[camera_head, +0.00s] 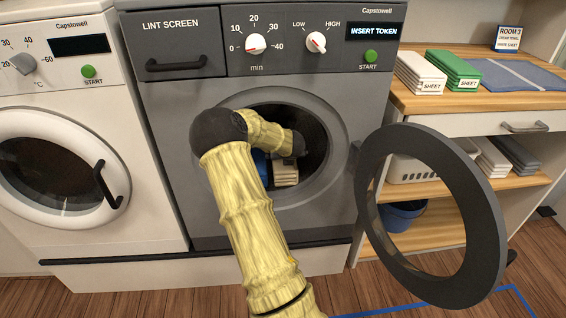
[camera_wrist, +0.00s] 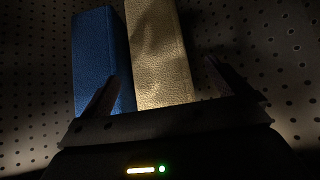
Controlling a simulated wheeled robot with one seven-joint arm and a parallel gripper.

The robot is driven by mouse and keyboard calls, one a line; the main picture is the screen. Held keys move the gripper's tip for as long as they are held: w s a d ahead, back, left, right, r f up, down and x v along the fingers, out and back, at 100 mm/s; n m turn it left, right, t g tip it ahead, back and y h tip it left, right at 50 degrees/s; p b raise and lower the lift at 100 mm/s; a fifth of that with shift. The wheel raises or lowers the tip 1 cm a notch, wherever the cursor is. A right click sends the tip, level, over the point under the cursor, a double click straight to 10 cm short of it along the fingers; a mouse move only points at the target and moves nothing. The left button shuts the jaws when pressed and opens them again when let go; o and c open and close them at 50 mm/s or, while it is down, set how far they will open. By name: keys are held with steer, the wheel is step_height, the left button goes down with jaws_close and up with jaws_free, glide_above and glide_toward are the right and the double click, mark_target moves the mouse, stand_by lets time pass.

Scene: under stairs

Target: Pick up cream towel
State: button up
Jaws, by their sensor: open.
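The cream towel (camera_wrist: 160,60) is a folded block inside the dark perforated drum. In the wrist view it lies ahead of my gripper (camera_wrist: 172,88), roughly between the two fingers, with its near end close to the palm. In the head view the cream towel (camera_head: 286,173) shows just inside the dryer's round opening, below my wrist. A blue folded towel (camera_wrist: 98,55) lies along its left side, by the left finger. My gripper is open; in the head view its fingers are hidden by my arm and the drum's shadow. Whether a finger touches either towel I cannot tell.
The grey dryer (camera_head: 190,130) has its round door (camera_head: 470,200) swung open to the right. My arm passes through the opening, near its rim. Shelves (camera_head: 440,195) with folded sheets, a white basket and a blue bucket (camera_head: 400,216) stand right. A white washer (camera_head: 60,130) stands left.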

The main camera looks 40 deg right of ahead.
steer(key=b+x, duration=0.1)
steer(key=x, duration=0.4)
steer(key=shift+w+a+b, duration=0.15)
steer(key=shift+b, duration=0.2)
stand_by(0.3)
steer(key=c, duration=1.2)
steer(key=shift+o, duration=0.2)
steer(key=shift+r, duration=0.15)
